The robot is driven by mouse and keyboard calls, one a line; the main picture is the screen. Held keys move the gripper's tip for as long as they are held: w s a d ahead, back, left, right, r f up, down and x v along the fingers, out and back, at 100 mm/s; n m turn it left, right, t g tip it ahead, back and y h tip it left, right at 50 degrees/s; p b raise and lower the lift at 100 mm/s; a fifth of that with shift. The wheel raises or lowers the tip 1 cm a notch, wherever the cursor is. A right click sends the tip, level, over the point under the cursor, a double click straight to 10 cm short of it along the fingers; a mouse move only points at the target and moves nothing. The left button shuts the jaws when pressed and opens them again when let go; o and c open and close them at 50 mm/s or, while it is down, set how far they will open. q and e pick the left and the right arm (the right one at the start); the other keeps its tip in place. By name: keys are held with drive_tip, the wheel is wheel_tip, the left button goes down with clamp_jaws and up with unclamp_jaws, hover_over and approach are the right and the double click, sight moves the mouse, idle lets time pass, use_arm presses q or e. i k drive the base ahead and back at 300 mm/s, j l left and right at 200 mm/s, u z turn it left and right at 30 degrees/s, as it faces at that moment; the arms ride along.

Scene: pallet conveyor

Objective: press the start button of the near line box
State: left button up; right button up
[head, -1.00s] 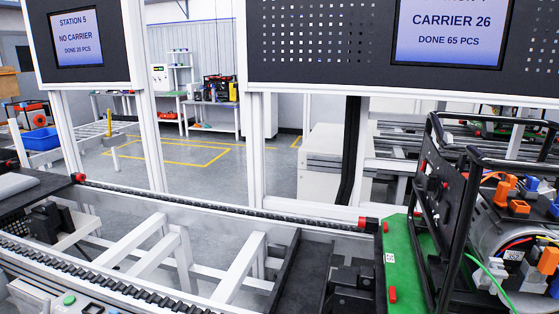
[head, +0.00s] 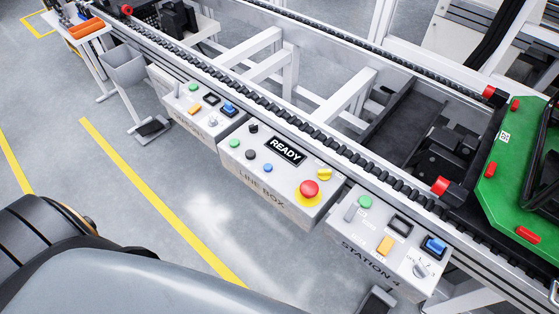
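The near line box (head: 285,202), a grey box labelled "LINE BOX", hangs on the near side of the conveyor in the middle of the head view. Its display (head: 286,151) reads "READY". A green button (head: 234,143) is at its left end, with a black knob (head: 253,128) above and to the right. A black button (head: 250,154) and a blue button (head: 267,168) follow in the same row. A red mushroom button (head: 310,188) on a yellow ring and a yellow part (head: 323,174) are at the right. The button labels are too small to read. Neither gripper shows.
The Station 4 box (head: 375,252) is to the right and another station box (head: 188,122) to the left, both with green buttons. A green carrier plate (head: 520,185) is on the conveyor at right. Grey floor with yellow lines lies in front. My own body fills the lower left.

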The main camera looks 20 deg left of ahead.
sight(233, 142)
drive_tip(key=u, duration=1.15)
